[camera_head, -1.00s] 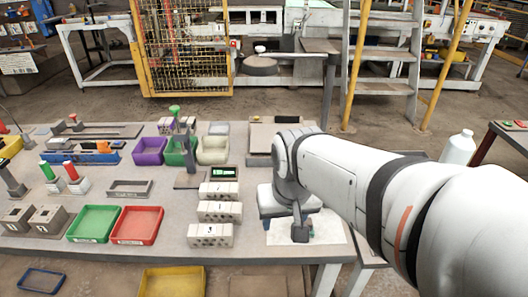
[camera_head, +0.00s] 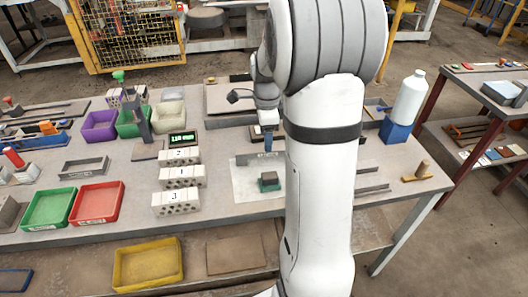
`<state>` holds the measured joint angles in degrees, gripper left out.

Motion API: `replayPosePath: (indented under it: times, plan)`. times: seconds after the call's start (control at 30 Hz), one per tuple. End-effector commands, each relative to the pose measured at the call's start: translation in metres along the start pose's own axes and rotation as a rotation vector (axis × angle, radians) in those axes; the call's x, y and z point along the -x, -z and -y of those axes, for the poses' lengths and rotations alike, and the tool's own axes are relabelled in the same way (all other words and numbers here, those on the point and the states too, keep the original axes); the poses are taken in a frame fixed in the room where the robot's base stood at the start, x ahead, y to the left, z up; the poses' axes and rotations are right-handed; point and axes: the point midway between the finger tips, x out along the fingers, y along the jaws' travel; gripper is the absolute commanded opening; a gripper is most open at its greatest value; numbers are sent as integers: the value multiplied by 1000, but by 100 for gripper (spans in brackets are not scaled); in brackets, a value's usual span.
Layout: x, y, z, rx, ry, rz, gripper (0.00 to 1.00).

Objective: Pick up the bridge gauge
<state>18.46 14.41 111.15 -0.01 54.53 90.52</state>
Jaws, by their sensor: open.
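A grey frame-like piece (camera_head: 84,167) lies at the left behind the red tray. My gripper (camera_head: 268,148) is small in view, open and pointing down above the back of the white sheet. It is behind and apart from the green block. My arm hides part of the bench to the right of the sheet.
Numbered hollow bricks (camera_head: 178,202) stand in a column left of the sheet, with a small display (camera_head: 183,138) behind them. Green (camera_head: 48,208) and red (camera_head: 97,203) trays are further left. A white bottle (camera_head: 410,98) stands in a blue holder (camera_head: 396,130) at the right.

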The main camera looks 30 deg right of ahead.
Motion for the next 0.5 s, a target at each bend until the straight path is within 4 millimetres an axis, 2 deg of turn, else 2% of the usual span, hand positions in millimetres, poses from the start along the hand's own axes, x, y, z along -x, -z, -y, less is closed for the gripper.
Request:
replayPosePath:
  times: [0.3, 0.5]
  plan:
    - [-44, 2, -1, 4, -1, 0, 55]
    - [-54, 1, 0, 6, 3, -1, 55]
